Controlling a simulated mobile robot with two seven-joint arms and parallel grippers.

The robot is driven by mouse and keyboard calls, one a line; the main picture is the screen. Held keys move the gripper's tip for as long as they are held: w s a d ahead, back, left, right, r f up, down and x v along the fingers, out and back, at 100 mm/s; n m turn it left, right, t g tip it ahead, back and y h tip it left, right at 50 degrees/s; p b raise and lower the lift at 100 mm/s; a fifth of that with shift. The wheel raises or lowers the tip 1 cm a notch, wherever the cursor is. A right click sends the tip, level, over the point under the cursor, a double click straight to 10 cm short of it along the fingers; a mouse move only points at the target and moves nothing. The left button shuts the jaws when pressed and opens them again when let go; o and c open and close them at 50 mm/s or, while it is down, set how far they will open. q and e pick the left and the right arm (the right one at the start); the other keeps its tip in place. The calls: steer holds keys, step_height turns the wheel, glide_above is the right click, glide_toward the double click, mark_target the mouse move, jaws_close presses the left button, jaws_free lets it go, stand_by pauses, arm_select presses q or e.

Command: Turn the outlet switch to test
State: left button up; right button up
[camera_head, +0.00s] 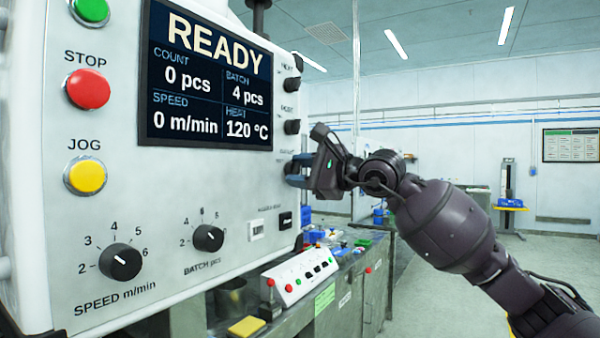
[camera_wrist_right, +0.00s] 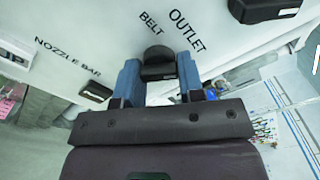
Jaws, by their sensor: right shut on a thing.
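The outlet switch is a round black knob on the right part of the white control panel. It shows in the right wrist view (camera_wrist_right: 157,58) between the blue fingers, with the words OUTLET and BELT printed by it. My right gripper (camera_head: 300,170) is shut on this knob, its fingers on either side; in the right wrist view it shows too (camera_wrist_right: 160,78). In the head view the gripper hides most of the knob and its lettering. No TEST mark is readable, and I cannot tell the knob's exact setting. My left gripper is out of view.
Two more black knobs (camera_head: 292,84) (camera_head: 291,127) sit above on the panel. The screen (camera_head: 206,75) reads READY. A black switch (camera_wrist_right: 95,92) by the NOZZLE BAR label is nearby. Below stands a bench with a small button box (camera_head: 300,277). Open floor lies to the right.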

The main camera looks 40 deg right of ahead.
stand_by(0.3)
steer(key=o, duration=0.9)
steer(key=shift+v, duration=5.4)
